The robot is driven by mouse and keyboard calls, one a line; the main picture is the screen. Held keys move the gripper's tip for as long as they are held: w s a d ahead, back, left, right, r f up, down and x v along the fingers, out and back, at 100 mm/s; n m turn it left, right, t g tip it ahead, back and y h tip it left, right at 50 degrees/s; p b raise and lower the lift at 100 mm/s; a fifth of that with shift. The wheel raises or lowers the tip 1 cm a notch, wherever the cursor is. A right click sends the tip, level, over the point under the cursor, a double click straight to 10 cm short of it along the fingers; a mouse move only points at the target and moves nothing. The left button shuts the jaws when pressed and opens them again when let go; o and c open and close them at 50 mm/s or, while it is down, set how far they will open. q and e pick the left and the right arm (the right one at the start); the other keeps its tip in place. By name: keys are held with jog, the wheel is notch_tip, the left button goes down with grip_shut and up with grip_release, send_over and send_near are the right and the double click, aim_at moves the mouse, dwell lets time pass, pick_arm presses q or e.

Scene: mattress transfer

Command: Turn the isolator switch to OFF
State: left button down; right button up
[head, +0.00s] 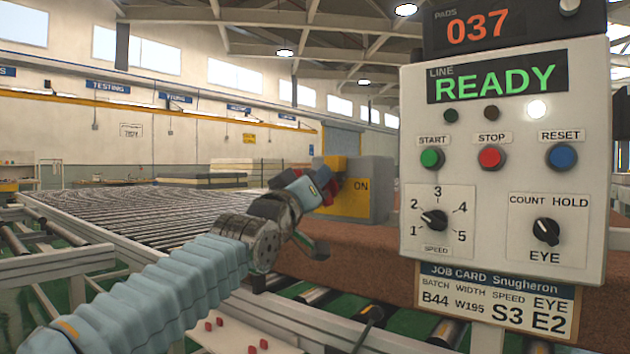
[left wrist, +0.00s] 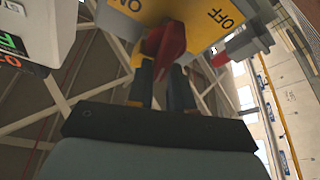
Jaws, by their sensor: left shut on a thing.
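The isolator switch is a grey box (head: 378,182) with a yellow plate (head: 355,204) beyond the bed, left of the control panel. ON shows on the plate in the head view. In the left wrist view the yellow plate (left wrist: 205,42) carries ON at the left and OFF at the right. My left gripper (head: 328,178) is at the plate, partly covering it. In the left wrist view, its fingers (left wrist: 163,82) are shut on the red handle (left wrist: 171,42). The handle's exact angle is hard to tell. My right gripper is not in view.
The control panel (head: 475,245) stands close at the right, showing READY, with buttons and two dials. A job card (head: 495,300) hangs below it. A roller conveyor (head: 120,212) fills the left. A brown surface (head: 370,258) lies below the box.

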pick_arm(q)
jog(key=shift+w+d+f, duration=0.1)
jog(key=shift+d+f, duration=0.15)
jog(key=shift+f, duration=0.15)
jog(key=c, duration=1.1)
grip_release()
jog(key=shift+a+r, duration=0.1)
jog(key=shift+r, duration=0.05)
jog(key=b+v, duration=1.3)
jog(key=v, duration=0.1)
jog(key=shift+r, duration=0.1)
jog(key=shift+w, duration=0.1)
